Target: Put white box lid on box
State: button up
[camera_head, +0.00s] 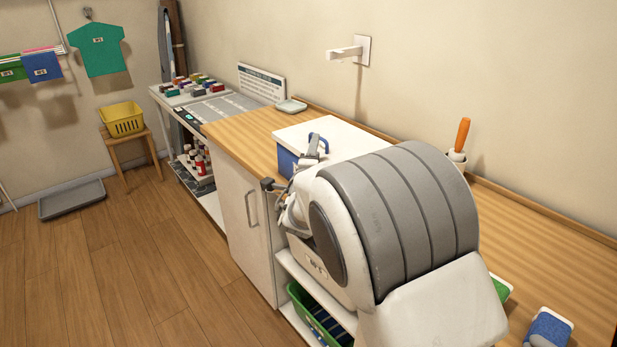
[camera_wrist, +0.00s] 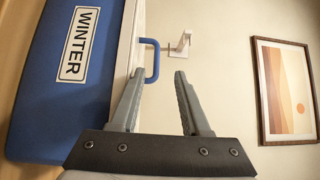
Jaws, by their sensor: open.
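The blue box (camera_wrist: 60,110) with a "WINTER" label fills the left of the sideways wrist view. In the head view the box (camera_head: 287,162) stands on the wooden counter, partly hidden by my arm. The white lid (camera_head: 345,138) lies across its top; I cannot tell whether it is fully seated. The lid's edge (camera_wrist: 137,35) runs along the box's top side in the wrist view. A blue handle (camera_wrist: 155,60) stands up from the lid. My gripper (camera_wrist: 159,76) is open and empty, its fingertips close to the handle, with the handle's lower end near the gap between them.
The counter (camera_head: 238,132) has free room left of the box, with a small dish (camera_head: 291,105) near the wall. A wall fixture (camera_head: 347,52) sticks out above. A cup with an orange-handled tool (camera_head: 461,138) stands behind my arm. A green basket (camera_head: 320,320) is below.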

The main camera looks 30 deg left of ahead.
jog(key=v, duration=1.2)
jog(key=shift+d, duration=0.15)
